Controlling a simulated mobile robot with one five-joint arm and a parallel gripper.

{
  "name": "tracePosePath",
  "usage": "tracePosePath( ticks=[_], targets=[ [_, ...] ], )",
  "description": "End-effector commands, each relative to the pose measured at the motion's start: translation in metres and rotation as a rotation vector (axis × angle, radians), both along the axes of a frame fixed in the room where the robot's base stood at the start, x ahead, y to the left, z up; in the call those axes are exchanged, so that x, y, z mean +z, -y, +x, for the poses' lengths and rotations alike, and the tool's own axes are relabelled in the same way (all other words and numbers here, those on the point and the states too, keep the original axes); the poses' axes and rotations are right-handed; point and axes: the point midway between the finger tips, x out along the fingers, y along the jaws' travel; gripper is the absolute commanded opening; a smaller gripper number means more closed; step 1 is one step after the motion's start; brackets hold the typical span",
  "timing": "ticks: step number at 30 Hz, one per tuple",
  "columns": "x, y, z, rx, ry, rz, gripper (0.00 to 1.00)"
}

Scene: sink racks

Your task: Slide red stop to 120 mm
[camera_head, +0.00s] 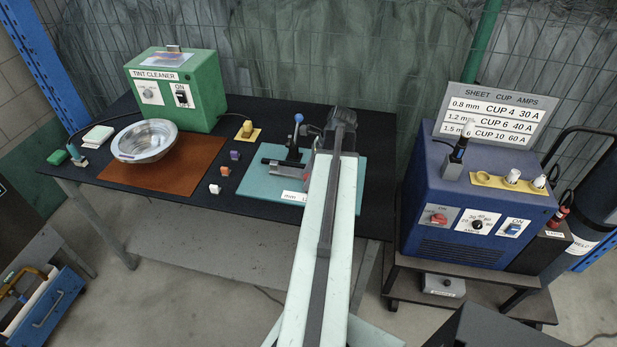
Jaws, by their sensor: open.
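A dark bench tool with an upright lever and blue knob (298,118) stands on a teal mat (262,186) on the black bench. A white label (293,197) with small print, apparently ending in mm, lies at the mat's front edge. My gripper (322,140) is at the far end of the arm, just right of the lever tool and mostly hidden by my arm. It is open, and I see nothing held.
Left of the mat are small coloured blocks (235,155), a metal bowl (144,140) on a brown mat (185,177) and a green tint cleaner (178,88). A blue welder cabinet (460,195) stands right of the bench. A wire fence (385,60) runs behind.

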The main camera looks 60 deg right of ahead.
Motion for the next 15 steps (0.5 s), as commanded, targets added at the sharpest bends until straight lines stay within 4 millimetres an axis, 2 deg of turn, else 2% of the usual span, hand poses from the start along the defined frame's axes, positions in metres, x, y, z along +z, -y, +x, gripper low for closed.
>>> tracePosePath(
  ticks=[12, 15],
  targets=[
    [0.066, 0.012, -0.021, -0.002, 0.0, 0.001, 0.52],
    [0.073, 0.014, -0.025, -0.001, 0.0, 0.0, 0.52]
  ],
)
